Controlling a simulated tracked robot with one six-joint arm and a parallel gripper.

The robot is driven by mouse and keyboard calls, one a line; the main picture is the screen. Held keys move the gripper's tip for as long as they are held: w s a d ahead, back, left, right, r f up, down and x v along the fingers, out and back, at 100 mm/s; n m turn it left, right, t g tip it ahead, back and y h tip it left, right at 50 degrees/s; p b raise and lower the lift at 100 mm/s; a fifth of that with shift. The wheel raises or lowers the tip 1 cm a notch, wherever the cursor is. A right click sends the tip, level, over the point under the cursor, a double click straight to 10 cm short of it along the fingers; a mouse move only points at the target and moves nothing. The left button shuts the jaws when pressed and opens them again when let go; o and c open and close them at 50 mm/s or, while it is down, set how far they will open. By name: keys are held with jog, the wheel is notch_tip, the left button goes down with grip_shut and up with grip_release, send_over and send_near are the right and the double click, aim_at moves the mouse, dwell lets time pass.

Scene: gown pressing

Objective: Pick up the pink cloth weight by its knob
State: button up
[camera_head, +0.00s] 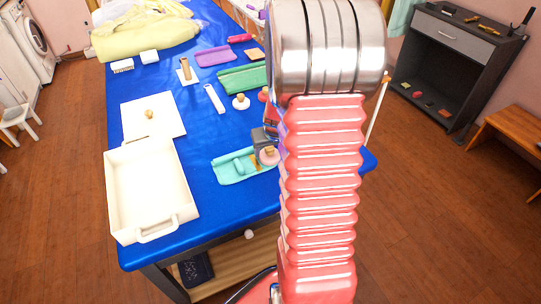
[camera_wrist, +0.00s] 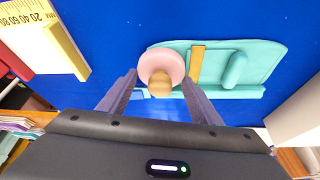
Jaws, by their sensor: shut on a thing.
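The pink cloth weight (camera_wrist: 153,62) is a round pink disc with a wooden knob (camera_wrist: 160,89), and it lies between my finger tips in the wrist view. My gripper (camera_wrist: 160,77) is shut on the weight; the exact contact is hard to make out. In the head view the weight (camera_head: 267,159) shows just below my dark gripper (camera_head: 262,138), over the right end of a teal tray (camera_head: 228,172). My arm hides what lies to its right. I cannot tell whether the weight touches the surface below.
The teal tray, in the wrist view (camera_wrist: 262,62), holds a wooden strip. A white tray (camera_head: 112,190) and a white board (camera_head: 135,116) lie left on the blue table. Green (camera_head: 243,78) and purple (camera_head: 215,56) trays and a white knobbed weight (camera_head: 240,103) lie farther back.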

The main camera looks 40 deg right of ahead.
aim_at(269, 148)
jog(key=shift+r, duration=0.1)
notch_tip(269, 148, up, 10)
jog(key=shift+f, duration=0.1)
dwell(0.6)
dwell(0.5)
